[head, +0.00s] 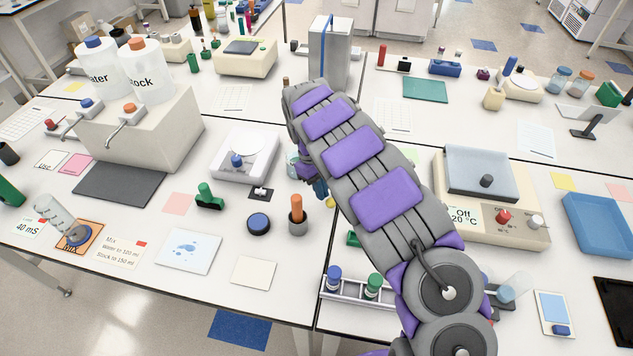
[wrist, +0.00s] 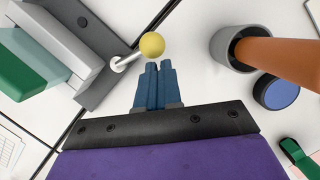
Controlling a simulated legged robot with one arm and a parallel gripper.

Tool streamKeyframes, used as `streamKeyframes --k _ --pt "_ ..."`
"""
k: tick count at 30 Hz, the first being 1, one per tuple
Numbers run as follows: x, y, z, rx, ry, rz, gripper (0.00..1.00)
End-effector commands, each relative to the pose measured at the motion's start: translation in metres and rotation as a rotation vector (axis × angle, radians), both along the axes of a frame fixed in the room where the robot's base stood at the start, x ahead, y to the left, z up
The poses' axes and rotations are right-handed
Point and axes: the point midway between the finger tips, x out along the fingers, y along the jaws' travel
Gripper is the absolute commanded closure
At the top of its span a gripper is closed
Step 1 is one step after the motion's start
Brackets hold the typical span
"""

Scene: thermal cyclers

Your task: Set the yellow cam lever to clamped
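The yellow cam lever shows in the wrist view as a yellow ball knob (wrist: 152,45) on a short metal rod (wrist: 127,62). The rod comes out of a dark grey plate (wrist: 88,25) beside a pale block with a green part. My gripper (wrist: 159,66) has two blue fingers side by side with no clear gap, and nothing shows between them. The fingertips point at the knob and lie just short of it in the picture; I cannot tell whether they touch.
An orange-handled tool stands in a grey cup (head: 297,219), close to the lever in the wrist view (wrist: 226,48). A dark round item with a blue top (head: 258,223) and a green item (head: 209,198) stand nearby. A tube rack (head: 345,288) is at the front edge.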

Motion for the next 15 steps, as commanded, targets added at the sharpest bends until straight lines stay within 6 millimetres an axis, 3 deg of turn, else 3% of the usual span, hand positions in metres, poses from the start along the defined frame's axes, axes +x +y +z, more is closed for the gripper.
streamKeyframes --k 8,15 --pt "-0.0059 -0.0082 -0.0033 -0.010 0.023 -0.009 1.00" --pt "0.0023 -0.0076 -0.0041 -0.008 0.024 -0.005 1.00"
